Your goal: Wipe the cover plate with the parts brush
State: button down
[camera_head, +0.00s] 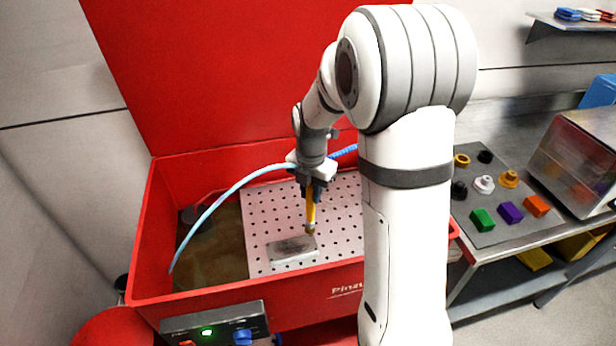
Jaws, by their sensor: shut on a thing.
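My gripper (312,187) points down inside the red parts washer and is shut on the parts brush (311,213). The brush has a yellow-orange handle and a dark tip, and it hangs nearly upright. The cover plate (285,255) is a grey block-like plate with a dark patch on top. It lies on the perforated shelf (263,211) in the washer. The brush tip is at the plate's upper right edge; I cannot tell whether it touches.
The red washer's lid (230,70) stands open behind. A light blue hose (215,215) arcs over the basin's left side. A control box (215,325) with a green light is at the front. At right, a bench mat (480,237) holds several coloured parts beside a clear bin (580,165).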

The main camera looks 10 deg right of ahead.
jog(key=shift+r+p, duration=0.45)
jog(key=shift+r, duration=0.55)
jog(key=shift+f, duration=0.1)
